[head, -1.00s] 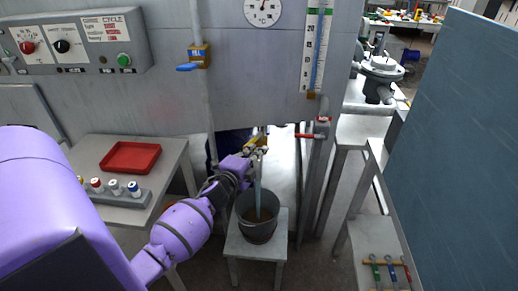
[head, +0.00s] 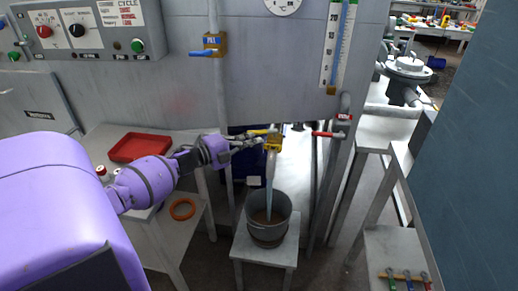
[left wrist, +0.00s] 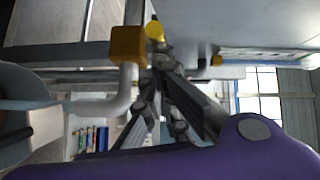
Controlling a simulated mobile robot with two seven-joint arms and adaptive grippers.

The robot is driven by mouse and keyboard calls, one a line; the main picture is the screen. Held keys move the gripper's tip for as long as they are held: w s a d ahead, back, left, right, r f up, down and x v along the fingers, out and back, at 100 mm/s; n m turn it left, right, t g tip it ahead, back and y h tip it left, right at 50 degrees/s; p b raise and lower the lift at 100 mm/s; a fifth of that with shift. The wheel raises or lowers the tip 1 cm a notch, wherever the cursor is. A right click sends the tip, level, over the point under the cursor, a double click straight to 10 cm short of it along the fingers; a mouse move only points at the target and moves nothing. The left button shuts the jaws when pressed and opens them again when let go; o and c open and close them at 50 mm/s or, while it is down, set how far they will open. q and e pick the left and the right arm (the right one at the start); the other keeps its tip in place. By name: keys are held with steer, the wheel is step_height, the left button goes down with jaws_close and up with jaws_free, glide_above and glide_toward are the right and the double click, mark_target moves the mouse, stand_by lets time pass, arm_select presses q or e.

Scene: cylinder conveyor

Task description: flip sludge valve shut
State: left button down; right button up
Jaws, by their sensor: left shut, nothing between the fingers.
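The sludge valve has a yellow-brass body (head: 273,144) under the big grey tank, with a yellow lever (head: 262,131) pointing left. A pale stream (head: 269,185) runs down from its outlet into a dark bucket (head: 268,230) holding brownish liquid. My left gripper (head: 260,142) is shut and empty, just left of the valve and close below the lever. In the left wrist view, the closed fingertips (left wrist: 158,58) are close to the yellow lever end (left wrist: 154,30), beside the valve body (left wrist: 127,45) and its pale bent pipe (left wrist: 124,92). Contact cannot be told. My right gripper is not in view.
The bucket stands on a low stool (head: 262,252). A red-handled valve (head: 328,134) is to the right and a blue-handled valve (head: 208,50) is above. A table with a red tray (head: 140,147) stands at left. A blue wall (head: 470,150) bounds the right.

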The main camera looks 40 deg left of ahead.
mark_target(255, 133)
arm_select(q)
steer(key=shift+w+a+b, duration=0.25)
steer(key=shift+a+b, duration=0.2)
steer(key=shift+a, duration=0.25)
steer(key=shift+w+a+b, duration=0.25)
steer(key=shift+a+b, duration=0.15)
steer(key=shift+a, duration=0.3)
steer(key=shift+a+r, duration=0.1)
steer(key=shift+s+a, duration=0.15)
steer(key=shift+s, duration=0.1)
steer(key=v, duration=0.7)
steer(key=shift+d, duration=0.2)
